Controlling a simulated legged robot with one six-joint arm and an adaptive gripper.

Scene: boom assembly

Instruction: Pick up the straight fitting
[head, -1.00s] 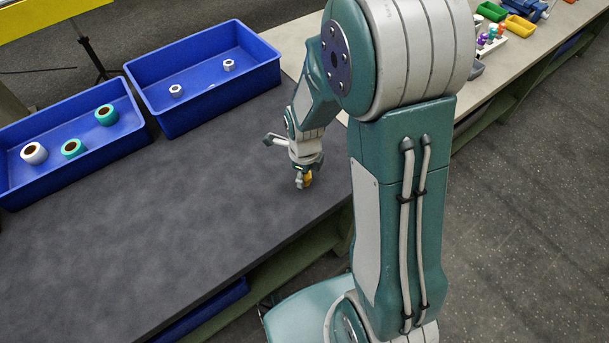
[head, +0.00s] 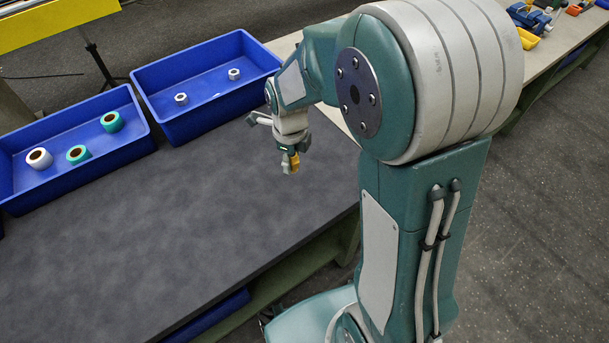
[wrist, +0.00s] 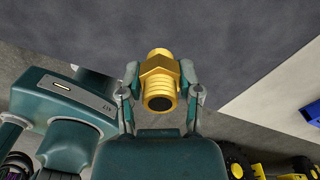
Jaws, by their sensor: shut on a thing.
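The straight fitting (wrist: 160,74) is a brass-coloured piece with a hex middle, a threaded end and a dark open bore facing the wrist camera. My gripper (wrist: 160,82) is shut on it, one finger on each side of the hex. In the head view my gripper (head: 290,160) is above the dark mat, and the fitting (head: 292,167) shows as a small yellow patch at its fingertips. It looks clear of the mat in the head view.
A blue bin (head: 262,86) with two white nuts stands at the back. A second blue bin (head: 20,200) at left holds a white roll (head: 39,158) and two green rolls. The dark mat (head: 180,240) is bare. Coloured items lie on the far right bench.

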